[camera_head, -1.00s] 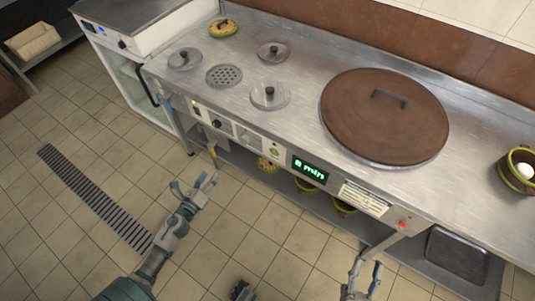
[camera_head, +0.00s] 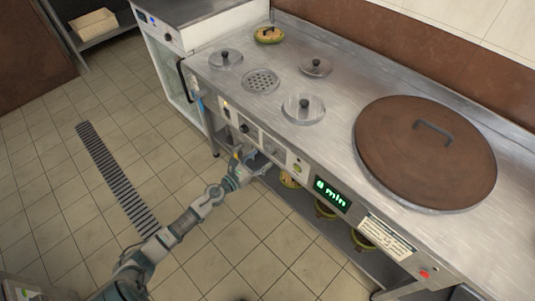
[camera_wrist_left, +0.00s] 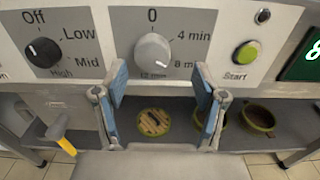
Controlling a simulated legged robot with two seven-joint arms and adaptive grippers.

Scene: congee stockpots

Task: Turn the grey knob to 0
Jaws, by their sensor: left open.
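The grey knob (camera_wrist_left: 153,52) is in the upper middle of the left wrist view, on a grey plate marked 0, 4 min, 8 min and 12 min. The 0 is straight above it. In the head view the knob's plate (camera_head: 272,148) is on the counter's front panel. My left gripper (camera_head: 249,161) is just in front of and below that plate. In the wrist view its open fingers (camera_wrist_left: 160,78) stand left and right below the knob, with nothing between them. My right gripper is out of view.
A black knob (camera_wrist_left: 43,52) marked Off, Low, Mid, High is left of the grey one. A green Start button (camera_wrist_left: 246,52) is right of it. A display (camera_head: 332,194) reads 8 min. Bowls (camera_wrist_left: 153,122) stand on the shelf below.

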